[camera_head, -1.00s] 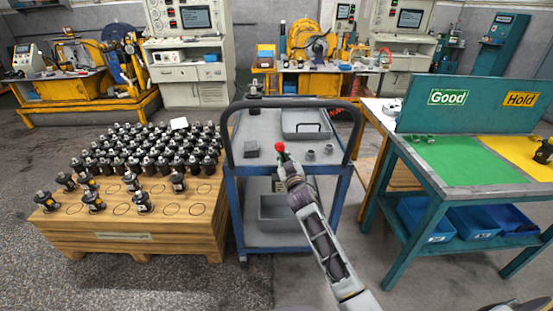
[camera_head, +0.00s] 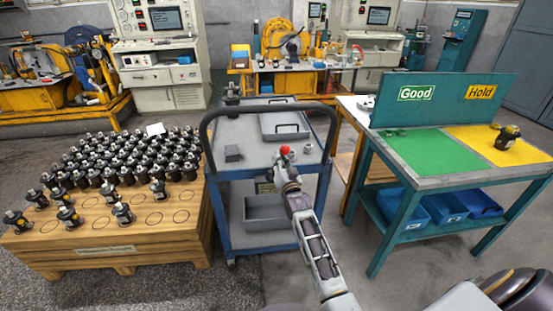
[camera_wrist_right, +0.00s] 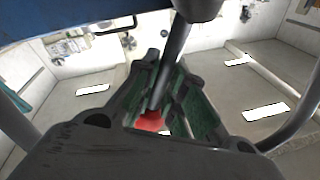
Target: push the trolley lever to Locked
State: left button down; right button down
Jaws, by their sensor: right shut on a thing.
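The trolley (camera_head: 221,209) is a blue-framed cart with grey shelves and a dark push handle. Its lever shows as a red ball knob (camera_head: 285,150) just above my right gripper (camera_head: 286,161), in front of the upper shelf. In the right wrist view, my right gripper (camera_wrist_right: 158,112) is shut on the lever, its green-padded fingers on both sides of the grey rod (camera_wrist_right: 171,66) and the red knob (camera_wrist_right: 150,121) between them. The lever's base is hidden in the head view, and I see no readable Locked mark. My left gripper is not in view.
A wooden pallet box (camera_head: 150,243) with several dark motors stands to the left. A teal table (camera_head: 376,183) with Good and Hold areas stands to the right. Open floor lies in front.

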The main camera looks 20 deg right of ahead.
jog(key=shift+d, duration=0.1)
dwell(0.3)
jog(key=c, duration=1.5)
grip_release()
jog(key=shift+f, duration=0.1)
jog(key=shift+o, duration=0.2)
jog(key=v, duration=1.2)
